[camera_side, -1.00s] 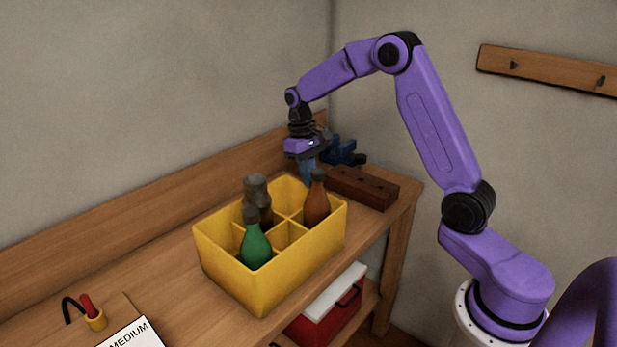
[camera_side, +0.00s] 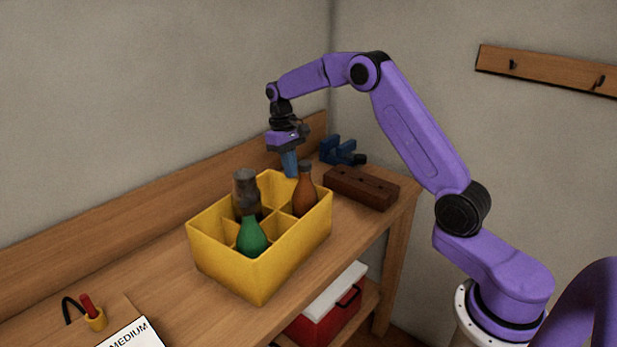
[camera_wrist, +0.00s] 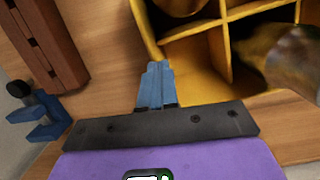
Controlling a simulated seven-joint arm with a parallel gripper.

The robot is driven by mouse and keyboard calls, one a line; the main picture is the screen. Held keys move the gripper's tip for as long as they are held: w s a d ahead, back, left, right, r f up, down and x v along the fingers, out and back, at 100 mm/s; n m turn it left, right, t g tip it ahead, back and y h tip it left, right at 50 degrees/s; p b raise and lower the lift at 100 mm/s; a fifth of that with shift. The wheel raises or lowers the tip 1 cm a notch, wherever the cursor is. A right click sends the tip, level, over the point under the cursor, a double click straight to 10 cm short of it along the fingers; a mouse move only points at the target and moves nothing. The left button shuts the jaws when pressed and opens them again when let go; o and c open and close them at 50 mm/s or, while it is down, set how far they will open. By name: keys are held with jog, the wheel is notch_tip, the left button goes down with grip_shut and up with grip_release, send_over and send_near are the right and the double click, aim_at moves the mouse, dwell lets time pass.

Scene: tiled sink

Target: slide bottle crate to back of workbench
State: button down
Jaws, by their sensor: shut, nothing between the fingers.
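The yellow bottle crate (camera_side: 260,277) stands upright on the wooden workbench (camera_side: 150,280). It holds a green bottle (camera_side: 252,238), an amber bottle (camera_side: 304,192) and a dark grey-capped bottle (camera_side: 246,185); at least one compartment is empty. My gripper (camera_side: 291,173) points down at the crate's far right corner, with its blue fingers shut and empty. In the wrist view the shut fingers (camera_wrist: 155,70) are outside the crate, up against or very near the corner of its yellow wall (camera_wrist: 148,30). Contact itself is hard to tell.
A dark brown block with holes (camera_side: 361,188) and a blue vise (camera_side: 342,151) are right of the crate. A wooden backboard (camera_side: 130,217) runs along the wall, with a strip of bare bench before it. A red-handled tool in a holder (camera_side: 92,314) is at front left.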

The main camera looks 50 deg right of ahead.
jog(key=w, duration=0.1)
jog(key=w+f, duration=0.1)
jog(key=w, duration=0.1)
jog(key=shift+w, duration=0.25)
jog(key=shift+s, duration=0.1)
jog(key=shift+d, duration=0.1)
dwell(0.8)
jog(key=shift+r, duration=0.1)
